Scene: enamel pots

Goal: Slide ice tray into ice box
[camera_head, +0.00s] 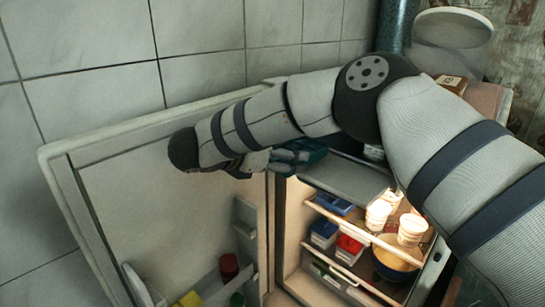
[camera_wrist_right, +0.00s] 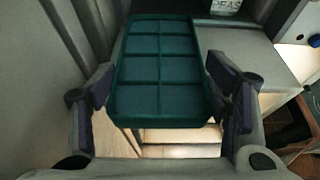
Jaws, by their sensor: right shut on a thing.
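The ice tray (camera_wrist_right: 160,75) is dark teal with two rows of square compartments. In the right wrist view it lies between the fingers of my right gripper (camera_wrist_right: 160,112), which is shut on its near end. In the head view only part of the teal tray (camera_head: 312,151) shows beside my right gripper (camera_head: 285,158), at the top of the open fridge. A flat grey surface (camera_head: 350,180), seemingly the ice box floor or flap, lies at the fridge top; it also shows under and right of the tray in the wrist view (camera_wrist_right: 255,72). My arm hides much of the ice box. My left gripper is not in view.
The fridge door (camera_head: 120,200) stands open at the left, with jars in its shelf. A can (camera_wrist_right: 225,6) stands beyond the tray on the right. Lower shelves hold white tubs (camera_head: 378,213), a bowl (camera_head: 394,264) and a red-and-white container (camera_head: 348,247).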

